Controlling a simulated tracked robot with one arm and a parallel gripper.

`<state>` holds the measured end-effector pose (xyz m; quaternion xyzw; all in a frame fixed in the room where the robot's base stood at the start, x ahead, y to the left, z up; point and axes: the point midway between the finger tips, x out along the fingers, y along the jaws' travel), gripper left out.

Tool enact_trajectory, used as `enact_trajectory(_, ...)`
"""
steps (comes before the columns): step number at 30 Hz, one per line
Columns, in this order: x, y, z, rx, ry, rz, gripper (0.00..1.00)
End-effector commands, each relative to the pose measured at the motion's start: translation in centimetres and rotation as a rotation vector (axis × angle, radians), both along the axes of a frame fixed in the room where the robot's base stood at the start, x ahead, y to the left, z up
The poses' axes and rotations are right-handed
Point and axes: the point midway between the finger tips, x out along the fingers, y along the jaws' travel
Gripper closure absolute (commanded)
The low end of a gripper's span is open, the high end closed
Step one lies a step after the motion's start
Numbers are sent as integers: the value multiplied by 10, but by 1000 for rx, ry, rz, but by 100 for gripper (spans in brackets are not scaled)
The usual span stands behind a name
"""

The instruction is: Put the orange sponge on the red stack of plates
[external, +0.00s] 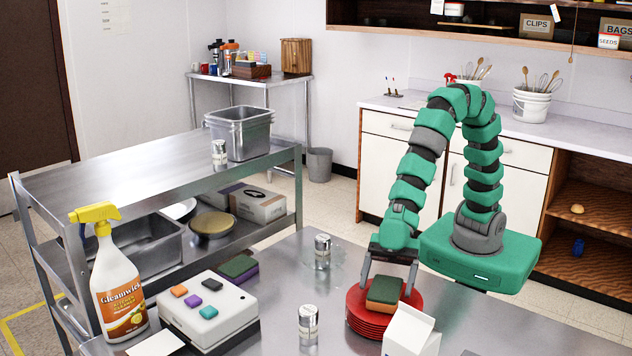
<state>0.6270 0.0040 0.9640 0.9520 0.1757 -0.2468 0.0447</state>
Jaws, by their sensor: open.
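The orange sponge (383,305), with a dark green top, lies on the red stack of plates (358,323) on the metal table. My gripper (387,283) is over the stack, pointing down, with its fingers apart on either side of the sponge. The jaws are open; whether a finger touches the sponge I cannot tell. The sponge appears to rest on the top plate. The stack's right front side is partly hidden by a white carton.
The white carton (411,334) stands close in front of the stack. Metal shakers (308,320) and (322,250) stand left of it. Farther left are a white box with coloured blocks (208,313), another green-topped sponge (238,266) and a spray bottle (118,290).

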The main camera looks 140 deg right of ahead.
Motion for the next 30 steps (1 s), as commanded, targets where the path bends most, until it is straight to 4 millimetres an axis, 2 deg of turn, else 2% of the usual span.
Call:
enact_trajectory(12, -58, -24, 39, 2, -2, -4, 20)
enact_trajectory(18, -83, -32, 52, 1, -1, -1, 20)
enact_trajectory(24, -93, -35, 56, 1, -2, 0, 20)
enact_trajectory(30, -94, -36, 56, 0, 0, 1, 20)
